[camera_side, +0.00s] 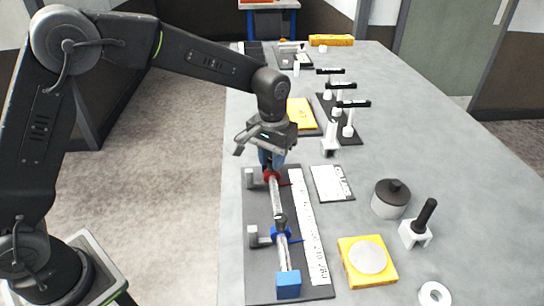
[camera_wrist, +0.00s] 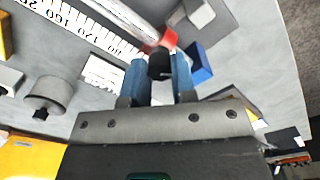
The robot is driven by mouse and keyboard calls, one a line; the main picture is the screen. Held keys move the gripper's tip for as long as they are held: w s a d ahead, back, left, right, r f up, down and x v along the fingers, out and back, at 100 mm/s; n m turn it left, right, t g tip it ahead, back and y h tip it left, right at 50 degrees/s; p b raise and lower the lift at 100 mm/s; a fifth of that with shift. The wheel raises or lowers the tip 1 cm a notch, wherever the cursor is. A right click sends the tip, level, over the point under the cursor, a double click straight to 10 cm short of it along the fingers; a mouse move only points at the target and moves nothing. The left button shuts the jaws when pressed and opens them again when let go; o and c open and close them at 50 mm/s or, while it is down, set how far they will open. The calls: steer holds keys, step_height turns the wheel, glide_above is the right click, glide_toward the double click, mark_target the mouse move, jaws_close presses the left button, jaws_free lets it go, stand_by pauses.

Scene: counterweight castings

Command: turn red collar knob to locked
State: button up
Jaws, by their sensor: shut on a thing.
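The red collar (camera_side: 271,175) sits around the far part of a silver rod (camera_side: 278,200) on a dark base plate. It also shows in the wrist view (camera_wrist: 163,40), just past my fingertips. My gripper (camera_side: 271,161) points down over this collar. In the side view the fingers hide the knob. I cannot read any locked or unlocked mark.
A blue collar (camera_side: 281,233) and a blue end block (camera_side: 288,285) are nearer on the rod. A white scale (camera_side: 310,235) runs along its right. A grey weight (camera_side: 390,198) and a yellow pad (camera_side: 367,260) stand at right.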

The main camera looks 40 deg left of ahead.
steer(key=m, duration=0.3)
steer(key=shift+m, duration=0.4)
steer(key=shift+r+m, duration=0.1)
steer(key=shift+m, duration=1.6)
steer(key=o, duration=0.9)
step_height(320, 180, up, 14)
steer(key=shift+f, duration=0.1)
